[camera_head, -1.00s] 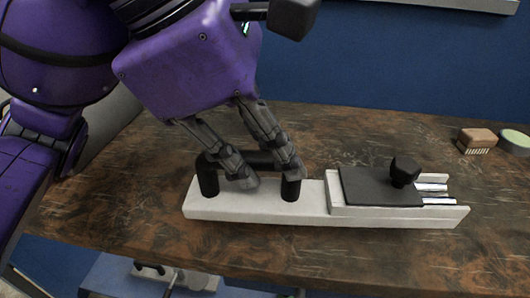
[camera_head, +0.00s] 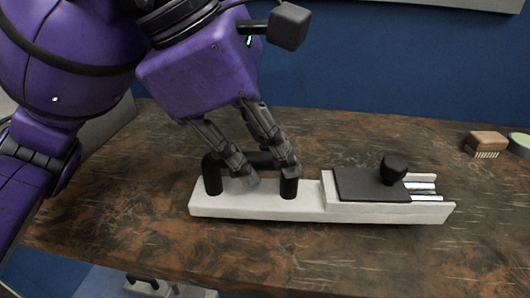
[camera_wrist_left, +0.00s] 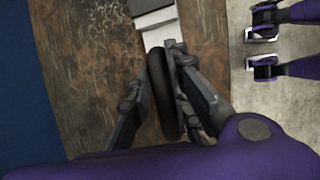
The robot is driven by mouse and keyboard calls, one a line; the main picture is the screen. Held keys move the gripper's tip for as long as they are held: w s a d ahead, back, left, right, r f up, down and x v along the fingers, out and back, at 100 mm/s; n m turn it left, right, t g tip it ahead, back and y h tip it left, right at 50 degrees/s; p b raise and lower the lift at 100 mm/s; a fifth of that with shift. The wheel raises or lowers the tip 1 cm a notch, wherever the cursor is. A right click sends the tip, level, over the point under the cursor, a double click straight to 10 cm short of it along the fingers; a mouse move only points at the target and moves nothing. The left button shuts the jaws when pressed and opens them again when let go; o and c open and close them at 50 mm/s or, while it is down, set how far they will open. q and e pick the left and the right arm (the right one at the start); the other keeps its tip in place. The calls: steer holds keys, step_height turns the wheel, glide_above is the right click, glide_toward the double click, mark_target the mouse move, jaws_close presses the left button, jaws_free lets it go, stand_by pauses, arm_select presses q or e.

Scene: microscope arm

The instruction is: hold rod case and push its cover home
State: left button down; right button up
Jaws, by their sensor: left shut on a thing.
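The rod case (camera_head: 270,208) is a long pale block on the wooden table, with a black bar handle (camera_head: 212,178) on its left half. Its dark sliding cover (camera_head: 355,184) with a black knob (camera_head: 393,168) lies over the right half. The cover stops short of the right end, where silvery rods (camera_head: 422,186) show. My left gripper (camera_head: 268,178) is shut on the handle from above. In the left wrist view the fingers (camera_wrist_left: 172,95) straddle the dark handle, and part of the pale case (camera_wrist_left: 158,30) shows beyond. I cannot tell whether the case touches the table. My right gripper is not seen.
A wooden brush (camera_head: 487,142) and a round green-topped item (camera_head: 521,142) stand at the table's far right. The table (camera_head: 330,255) is clear in front of the case.

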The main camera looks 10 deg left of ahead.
mark_target(266, 181)
arm_select(q)
steer(key=shift+w+a+f+b, duration=0.15)
steer(key=shift+w+f+b, duration=0.65)
steer(key=shift+w+f, duration=0.4)
steer(key=shift+w+r, duration=0.1)
steer(key=shift+r, duration=0.05)
steer(key=shift+f, duration=0.6)
stand_by(1.1)
steer(key=c, duration=1.5)
jaws_free()
steer(key=shift+c, duration=0.2)
steer(key=shift+r, duration=0.1)
